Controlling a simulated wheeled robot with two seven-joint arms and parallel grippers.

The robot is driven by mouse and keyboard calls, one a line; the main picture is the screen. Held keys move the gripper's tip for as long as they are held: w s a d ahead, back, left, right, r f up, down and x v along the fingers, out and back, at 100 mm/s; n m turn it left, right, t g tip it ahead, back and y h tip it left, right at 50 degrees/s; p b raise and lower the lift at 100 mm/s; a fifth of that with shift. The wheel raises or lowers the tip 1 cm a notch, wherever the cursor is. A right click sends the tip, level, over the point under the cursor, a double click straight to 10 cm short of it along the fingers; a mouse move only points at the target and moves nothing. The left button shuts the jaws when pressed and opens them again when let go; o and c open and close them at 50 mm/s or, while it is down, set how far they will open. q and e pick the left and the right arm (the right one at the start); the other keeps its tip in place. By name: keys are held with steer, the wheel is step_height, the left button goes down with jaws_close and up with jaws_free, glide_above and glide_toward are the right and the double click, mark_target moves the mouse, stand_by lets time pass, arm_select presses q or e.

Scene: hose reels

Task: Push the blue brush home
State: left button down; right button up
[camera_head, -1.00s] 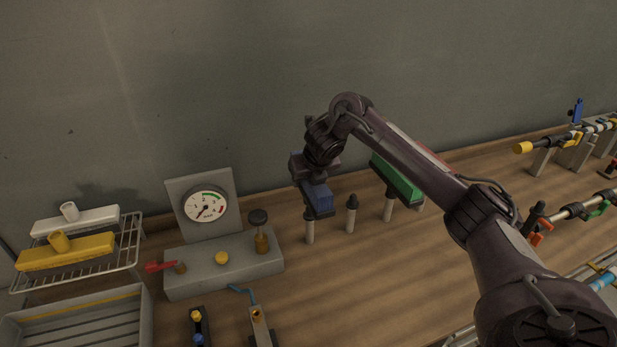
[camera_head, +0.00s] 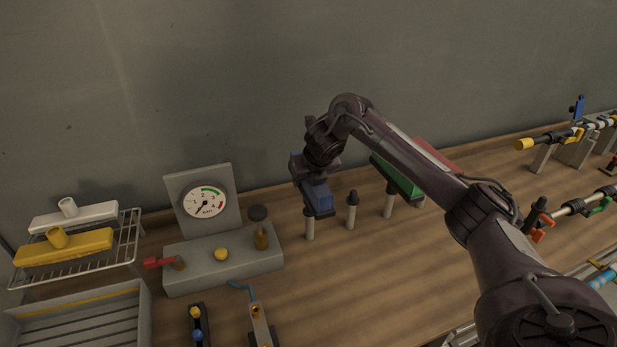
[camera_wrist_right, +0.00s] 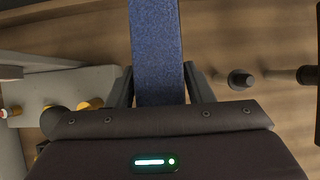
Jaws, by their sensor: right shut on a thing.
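In the right wrist view the blue brush (camera_wrist_right: 157,60) runs between the two dark fingers of my right gripper (camera_wrist_right: 160,88). The gripper and wrist hide part of the brush in the head view. My left gripper is in neither view.
A bare post (camera_head: 352,210) stands just right of the brush. A green brush (camera_head: 398,178) and a red one (camera_head: 436,155) are behind my arm. A gauge box (camera_head: 222,262) stands to the left, beside a rack (camera_head: 130,240) with white and yellow brushes.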

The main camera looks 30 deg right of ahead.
mark_target(310, 187)
steer(key=shift+f+b, duration=1.1)
steer(key=shift+f, duration=0.5)
steer(key=o, duration=1.2)
steer(key=shift+r, duration=0.1)
steer(key=shift+s+r, duration=0.15)
steer(key=shift+r, duration=0.2)
steer(key=p+v, duration=0.2)
steer(key=v, duration=0.4)
steer(key=shift+s+r, duration=0.15)
steer(key=shift+r, duration=0.2)
steer(key=shift+s+a+r, duration=0.1)
steer(key=shift+s, duration=0.1)
